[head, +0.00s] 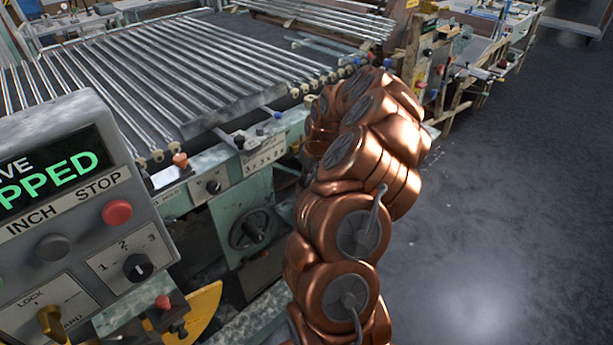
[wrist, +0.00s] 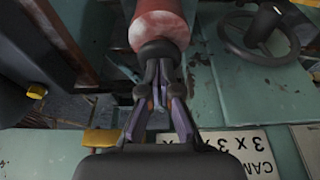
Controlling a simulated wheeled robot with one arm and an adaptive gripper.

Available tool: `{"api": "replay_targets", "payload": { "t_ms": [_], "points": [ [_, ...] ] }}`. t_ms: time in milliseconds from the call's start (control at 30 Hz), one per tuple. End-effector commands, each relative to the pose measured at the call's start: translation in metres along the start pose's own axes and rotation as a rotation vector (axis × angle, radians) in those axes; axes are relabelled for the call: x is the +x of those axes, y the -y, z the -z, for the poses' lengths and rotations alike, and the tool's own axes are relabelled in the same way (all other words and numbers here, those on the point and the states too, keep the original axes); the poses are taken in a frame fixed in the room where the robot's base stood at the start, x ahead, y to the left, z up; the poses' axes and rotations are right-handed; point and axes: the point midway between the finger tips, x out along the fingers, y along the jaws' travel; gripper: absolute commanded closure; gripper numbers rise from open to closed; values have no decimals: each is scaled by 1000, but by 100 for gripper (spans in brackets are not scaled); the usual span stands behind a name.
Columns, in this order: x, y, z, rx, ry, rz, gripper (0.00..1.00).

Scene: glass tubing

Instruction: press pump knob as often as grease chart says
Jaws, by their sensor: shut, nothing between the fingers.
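My gripper (wrist: 159,62) is shut and empty in the wrist view. Its fingertips are at a dark rounded knob (wrist: 158,47) on the end of a worn red cylinder (wrist: 158,18), which looks like the pump. I cannot tell whether they touch the knob or how far it is pressed in. A white plate with black characters (wrist: 245,150), partly reading "CAM" and "3 x 3 x", shows lower right; it may be the grease chart. A similar plate (head: 264,155) is on the machine front in the head view, its text too small to read surely. My copper arm hides the gripper there.
A control box (head: 75,215) with a "STOP" label, red button (head: 117,212) and selector dial (head: 138,267) stands at left. A handwheel (head: 248,229) is on the machine front and also in the wrist view (wrist: 262,30). Glass tubes (head: 150,75) lie behind. Floor at right is clear.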

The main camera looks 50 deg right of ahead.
Motion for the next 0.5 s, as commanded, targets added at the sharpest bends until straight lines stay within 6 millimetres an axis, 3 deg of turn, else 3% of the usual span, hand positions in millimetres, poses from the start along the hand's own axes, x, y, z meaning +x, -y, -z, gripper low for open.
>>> {"api": "replay_targets", "payload": {
  "t_ms": [300,500],
  "points": [
    [1,1,-2,-1,5,3,100],
    [-16,2,5,-3,2,2,100]
  ]
}}
